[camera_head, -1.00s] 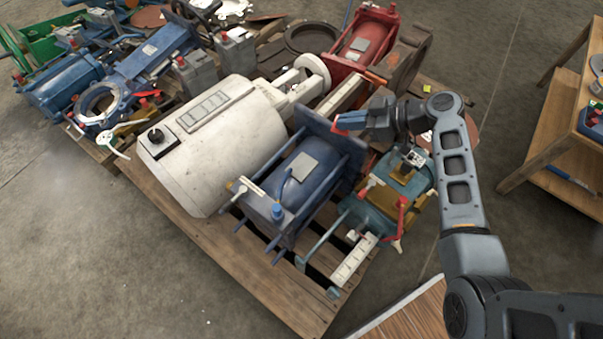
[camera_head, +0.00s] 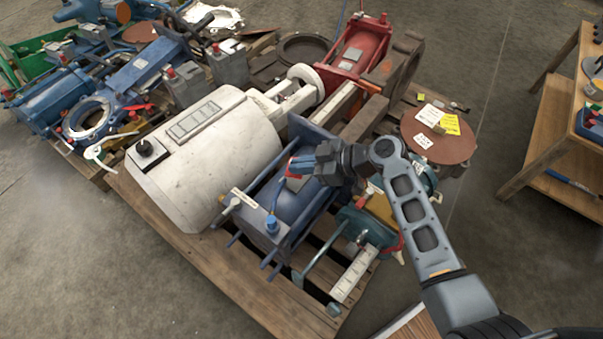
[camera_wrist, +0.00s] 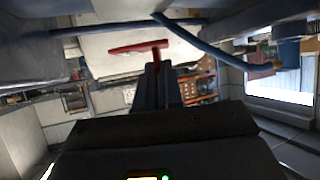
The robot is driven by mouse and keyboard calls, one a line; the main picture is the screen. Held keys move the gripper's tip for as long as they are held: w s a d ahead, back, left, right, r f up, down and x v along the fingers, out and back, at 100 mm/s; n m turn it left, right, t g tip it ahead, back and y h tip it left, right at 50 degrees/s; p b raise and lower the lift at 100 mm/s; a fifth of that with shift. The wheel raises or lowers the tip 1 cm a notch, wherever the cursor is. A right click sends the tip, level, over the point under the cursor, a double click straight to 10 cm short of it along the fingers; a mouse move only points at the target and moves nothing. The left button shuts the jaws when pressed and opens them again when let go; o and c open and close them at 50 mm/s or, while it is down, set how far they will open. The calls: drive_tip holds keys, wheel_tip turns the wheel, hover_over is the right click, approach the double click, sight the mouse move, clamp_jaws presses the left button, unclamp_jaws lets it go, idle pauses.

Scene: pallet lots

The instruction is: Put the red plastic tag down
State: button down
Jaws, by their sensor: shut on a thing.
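My gripper (camera_head: 300,166) is shut on the red plastic tag (camera_head: 291,166), which juts from the fingertips in the head view. In the wrist view the tag (camera_wrist: 138,47) is a thin red T shape at the tip of my gripper (camera_wrist: 157,72). In the head view my gripper appears over the blue cylinder unit (camera_head: 270,215), beside its square end plate. I cannot tell how far above the unit the tag is, or whether it touches it.
A large white cylinder (camera_head: 205,150) lies to the left on the wooden pallet (camera_head: 245,285). A teal valve (camera_head: 345,225), a red cylinder (camera_head: 355,50) and a brown disc (camera_head: 440,145) with paper labels are close by. A wooden shelf (camera_head: 550,125) stands at the right.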

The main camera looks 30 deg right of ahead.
drive_tip(key=shift+f+b, duration=0.65)
drive_tip(key=shift+f, duration=1.25)
drive_tip(key=shift+f, duration=0.2)
drive_tip(key=c, duration=1.3)
unclamp_jaws()
drive_tip(key=shift+r, duration=0.1)
drive_tip(key=shift+r, duration=0.2)
drive_tip(key=p+v, duration=0.2)
drive_tip(key=v, duration=1)
drive_tip(key=shift+d+f+p, duration=0.1)
drive_tip(key=shift+p, duration=0.25)
drive_tip(key=shift+f, duration=0.1)
